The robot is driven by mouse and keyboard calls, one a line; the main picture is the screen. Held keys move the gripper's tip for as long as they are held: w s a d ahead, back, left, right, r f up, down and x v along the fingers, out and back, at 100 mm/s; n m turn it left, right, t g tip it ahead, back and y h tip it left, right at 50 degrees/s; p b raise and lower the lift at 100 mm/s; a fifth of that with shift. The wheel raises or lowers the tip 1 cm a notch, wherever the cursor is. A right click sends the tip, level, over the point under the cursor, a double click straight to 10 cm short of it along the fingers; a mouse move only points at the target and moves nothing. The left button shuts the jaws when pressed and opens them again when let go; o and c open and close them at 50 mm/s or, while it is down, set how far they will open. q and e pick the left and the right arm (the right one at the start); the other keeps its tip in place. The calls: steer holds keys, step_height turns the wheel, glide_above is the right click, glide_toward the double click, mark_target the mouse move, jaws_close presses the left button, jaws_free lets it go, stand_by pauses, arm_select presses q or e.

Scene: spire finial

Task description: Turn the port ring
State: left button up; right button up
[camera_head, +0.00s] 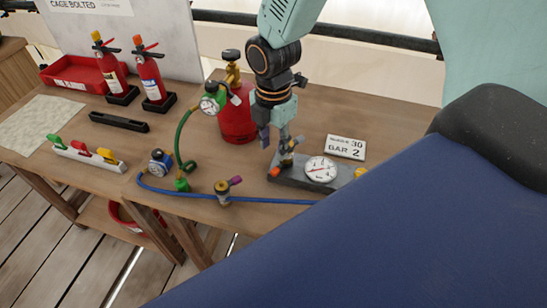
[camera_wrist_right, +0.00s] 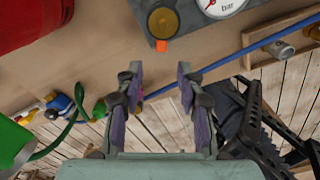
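A grey gauge block (camera_head: 330,186) lies on the bench with a white dial (camera_head: 320,169), which also shows in the right wrist view (camera_wrist_right: 222,4). A round brass fitting (camera_wrist_right: 163,22) sits on the block beside the dial, with an orange tab (camera_wrist_right: 161,46) at the block's edge; it looks like the port ring, though no label shows. My right gripper (camera_head: 275,140) is above the block's left end, partly covering the fitting in the head view. In the right wrist view its fingers (camera_wrist_right: 158,82) are apart with nothing between them. My left gripper is not in view.
A red gas cylinder (camera_head: 237,118) stands behind and left. A blue hose (camera_head: 260,200) runs along the bench's front edge past a brass valve (camera_head: 223,190). A green hose (camera_head: 181,135) and a sign (camera_head: 346,147) are nearby. Two extinguishers stand further left.

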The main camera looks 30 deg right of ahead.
mark_target(275, 171)
steer(key=f, duration=0.4)
steer(key=s+d+f, duration=0.1)
steer(key=f, duration=0.1)
steer(key=shift+d+b, duration=0.1)
steer(key=shift+b, duration=0.25)
steer(key=shift+w+a+f, duration=0.45)
steer(key=shift+a+f, duration=0.35)
steer(key=shift+a, duration=0.05)
steer(key=shift+w+a+f, duration=0.1)
steer(key=shift+w+a, duration=0.05)
steer(key=shift+d, duration=0.5)
steer(key=shift+s+d, duration=0.25)
steer(key=shift+s, duration=0.1)
steer(key=shift+c, duration=0.8)
steer(key=shift+s, duration=0.1)
steer(key=shift+c, duration=0.8)
steer(key=shift+w+a, duration=0.4)
steer(key=shift+a, duration=0.15)
steer(key=c, duration=0.4)
steer(key=shift+s+d, duration=0.25)
steer(key=shift+d, duration=0.05)
jaws_close()
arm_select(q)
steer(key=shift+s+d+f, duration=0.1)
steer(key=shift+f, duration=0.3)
